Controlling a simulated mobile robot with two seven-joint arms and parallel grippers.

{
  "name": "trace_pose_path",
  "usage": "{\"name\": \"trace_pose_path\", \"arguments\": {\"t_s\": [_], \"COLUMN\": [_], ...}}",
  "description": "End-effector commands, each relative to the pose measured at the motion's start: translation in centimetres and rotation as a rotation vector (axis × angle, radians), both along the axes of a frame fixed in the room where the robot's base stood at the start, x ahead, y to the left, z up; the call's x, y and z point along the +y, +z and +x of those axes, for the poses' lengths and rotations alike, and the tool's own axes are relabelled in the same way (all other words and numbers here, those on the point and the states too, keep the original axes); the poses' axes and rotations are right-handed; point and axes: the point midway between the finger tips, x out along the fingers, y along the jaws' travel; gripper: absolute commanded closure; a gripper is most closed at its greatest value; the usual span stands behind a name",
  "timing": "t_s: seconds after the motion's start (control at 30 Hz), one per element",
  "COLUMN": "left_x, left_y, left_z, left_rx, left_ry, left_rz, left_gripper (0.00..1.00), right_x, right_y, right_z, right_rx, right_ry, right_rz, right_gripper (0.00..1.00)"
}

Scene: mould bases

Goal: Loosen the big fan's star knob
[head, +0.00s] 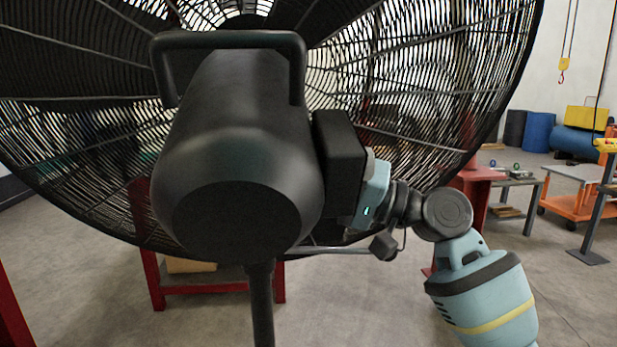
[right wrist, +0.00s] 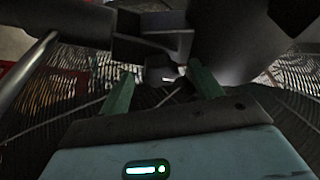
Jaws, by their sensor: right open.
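The big fan's dark motor housing (head: 235,130) fills the middle of the head view, in front of its wide wire cage (head: 420,80). A black box (head: 338,165) sits on the housing's right side. My right gripper (head: 372,195) is just right of this box, its fingertips hidden there. In the right wrist view my right gripper (right wrist: 162,82) is open, its two green fingers apart below the fan's dark parts. A small dark shape with a bright spot lies between the fingertips; I cannot tell whether it is the star knob. My left gripper is not in view.
The fan's post (head: 260,305) stands below the housing. A red-framed stand (head: 215,289) is behind it. A grey workbench (head: 515,183), an orange cart (head: 572,205) and blue drums (head: 538,131) stand back right. The floor at lower right is largely open.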

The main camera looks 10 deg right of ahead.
Motion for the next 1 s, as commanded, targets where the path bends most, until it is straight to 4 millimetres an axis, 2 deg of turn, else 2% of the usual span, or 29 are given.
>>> {"name": "trace_pose_path", "arguments": {"t_s": [0.23,0.6,0.77,1.0], "left_x": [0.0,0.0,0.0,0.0], "left_y": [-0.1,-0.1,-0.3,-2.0], "left_z": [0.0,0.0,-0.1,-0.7], "left_rx": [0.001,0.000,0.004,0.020], "left_ry": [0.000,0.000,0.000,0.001], "left_rz": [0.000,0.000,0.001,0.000], "left_gripper": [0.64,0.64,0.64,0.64], "right_x": [0.1,0.1,0.1,0.1], "right_y": [0.0,0.0,-0.2,-0.6], "right_z": [0.0,0.0,0.1,0.2], "right_rx": [0.000,0.001,-0.008,-0.098], "right_ry": [-0.001,0.000,0.000,0.002], "right_rz": [-0.001,0.000,0.000,0.002], "right_gripper": [0.35,0.80,0.80,0.80]}}
